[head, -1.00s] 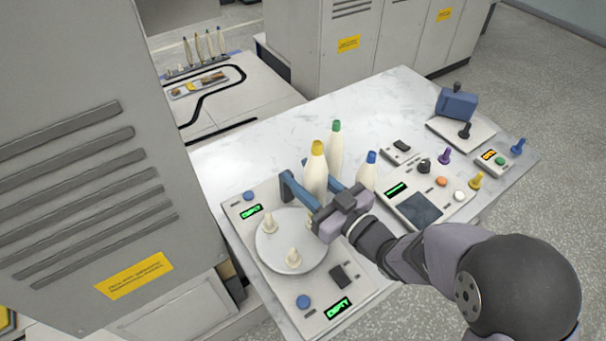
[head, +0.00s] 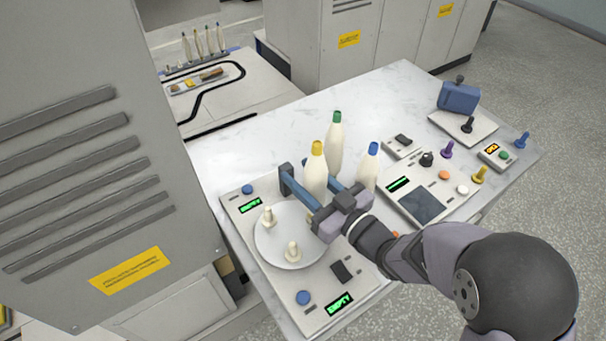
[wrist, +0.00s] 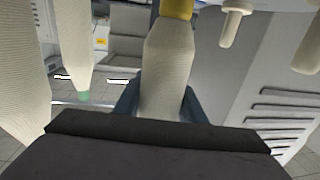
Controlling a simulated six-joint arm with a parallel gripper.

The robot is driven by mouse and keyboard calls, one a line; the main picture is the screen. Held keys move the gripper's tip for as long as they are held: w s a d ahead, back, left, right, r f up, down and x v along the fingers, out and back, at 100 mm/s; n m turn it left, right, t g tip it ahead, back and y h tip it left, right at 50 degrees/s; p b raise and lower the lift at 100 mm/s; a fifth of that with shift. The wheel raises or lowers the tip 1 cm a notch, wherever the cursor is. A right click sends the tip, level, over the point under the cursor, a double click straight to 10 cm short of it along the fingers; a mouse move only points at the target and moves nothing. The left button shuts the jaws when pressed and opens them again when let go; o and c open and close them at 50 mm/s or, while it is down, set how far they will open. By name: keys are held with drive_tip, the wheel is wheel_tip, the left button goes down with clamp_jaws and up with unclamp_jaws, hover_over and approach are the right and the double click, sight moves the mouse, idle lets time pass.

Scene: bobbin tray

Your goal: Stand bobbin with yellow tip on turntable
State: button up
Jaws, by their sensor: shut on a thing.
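The bobbin with the yellow tip (head: 317,165) is a pale, upright cone. My gripper (head: 310,182) is shut on it, with one blue finger on each side. In the wrist view the bobbin (wrist: 167,75) fills the middle between the fingers, its yellow tip (wrist: 178,8) at the top edge. The turntable (head: 268,243) is a white disc on a grey panel, with two cream pegs (head: 268,217) (head: 292,252) showing. The held bobbin is at the disc's far right edge. My gripper hides its base, so I cannot tell whether it touches anything.
A green-tipped bobbin (head: 336,145) stands behind the held one, and a blue-tipped bobbin (head: 371,165) stands to the right, close to my gripper. A control panel (head: 455,205) with knobs lies further right. The marble top (head: 240,150) is clear at back left.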

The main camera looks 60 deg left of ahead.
sight(323, 196)
drive_tip(key=shift+f, duration=0.3)
idle(0.4)
drive_tip(key=o, duration=1.2)
drive_tip(key=shift+w+d+b, duration=0.25)
drive_tip(key=shift+d+b, duration=0.3)
drive_tip(key=shift+d, duration=1.3)
drive_tip(key=shift+w+d+b, duration=0.2)
drive_tip(key=shift+d+b, duration=0.3)
drive_tip(key=shift+d, duration=1.3)
